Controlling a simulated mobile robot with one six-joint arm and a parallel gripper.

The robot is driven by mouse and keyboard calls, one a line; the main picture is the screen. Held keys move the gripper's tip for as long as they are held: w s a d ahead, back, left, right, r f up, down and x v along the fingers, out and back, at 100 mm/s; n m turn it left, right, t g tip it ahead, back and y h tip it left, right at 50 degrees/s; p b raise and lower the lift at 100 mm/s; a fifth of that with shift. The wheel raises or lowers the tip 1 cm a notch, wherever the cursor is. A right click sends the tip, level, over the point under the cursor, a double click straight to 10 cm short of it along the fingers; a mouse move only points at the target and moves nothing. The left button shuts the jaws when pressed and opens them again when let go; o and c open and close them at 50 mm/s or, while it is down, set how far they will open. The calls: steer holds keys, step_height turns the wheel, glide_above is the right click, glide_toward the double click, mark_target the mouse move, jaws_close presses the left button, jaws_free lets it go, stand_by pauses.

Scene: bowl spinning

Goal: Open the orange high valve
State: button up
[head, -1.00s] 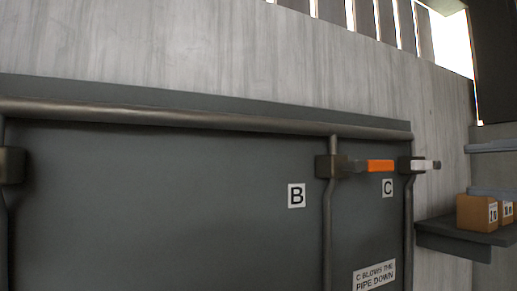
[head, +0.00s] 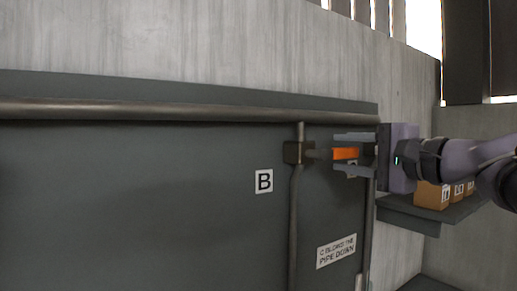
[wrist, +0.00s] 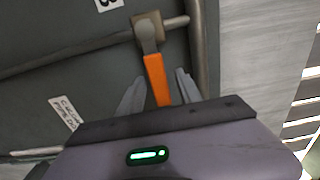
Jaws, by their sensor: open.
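The orange valve handle (head: 345,153) sticks out to the right from its dark valve body (head: 298,152) on the pipe in the head view. My gripper (head: 350,153) is open, with one finger above the handle and one below it. In the wrist view the orange handle (wrist: 157,80) runs between the two fingers of my gripper (wrist: 158,92), with a gap on each side. The handle's outer end goes down behind the gripper's palm edge. The second valve on the right is hidden behind my gripper in the head view.
A grey panel (head: 150,200) carries a B label (head: 264,181) and a sign (head: 336,251) near the lower right. A horizontal pipe (head: 150,112) runs above. A shelf (head: 420,212) with several cardboard boxes (head: 432,195) stands to the right, behind my arm.

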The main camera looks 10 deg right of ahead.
jaws_close()
stand_by(1.4)
